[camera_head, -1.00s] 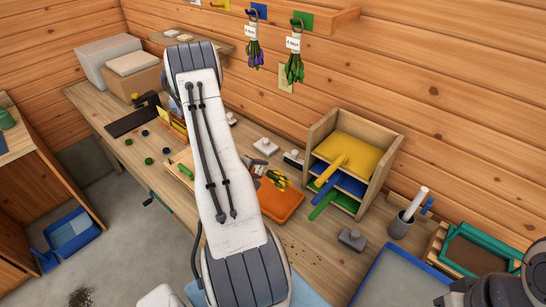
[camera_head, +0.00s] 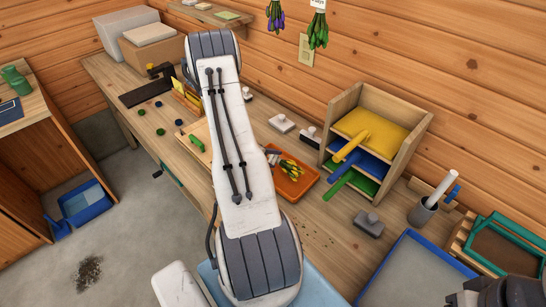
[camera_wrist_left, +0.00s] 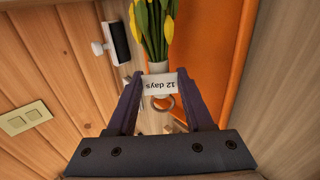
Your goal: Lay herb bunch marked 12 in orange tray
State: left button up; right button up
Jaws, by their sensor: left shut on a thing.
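The herb bunch marked 12 (camera_head: 291,169) has yellow flowers and green stems. In the left wrist view the bunch (camera_wrist_left: 152,25) hangs from a white tag reading "12 days", with a metal ring beside it. My left gripper (camera_wrist_left: 160,84) is shut at the tag end of the bunch. The orange tray (camera_head: 292,194) lies on the bench, and the bunch shows over its inside in the head view. I cannot tell whether the bunch touches the tray floor. My left gripper (camera_head: 272,154) is mostly hidden by my white arm. A dark part of my right arm shows at the lower right, its jaws unclear.
A grey block (camera_head: 369,225) and a cup (camera_head: 423,211) stand nearby. Two other herb bunches (camera_head: 317,30) hang on the wall.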

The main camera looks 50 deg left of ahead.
pick_arm(q)
jog(key=shift+f, duration=0.55)
jog(key=o, duration=1)
jog(key=v, duration=1)
jog(key=shift+s+r+b, duration=0.2)
jog(key=shift+b, duration=0.2)
jog(key=shift+s, duration=0.1)
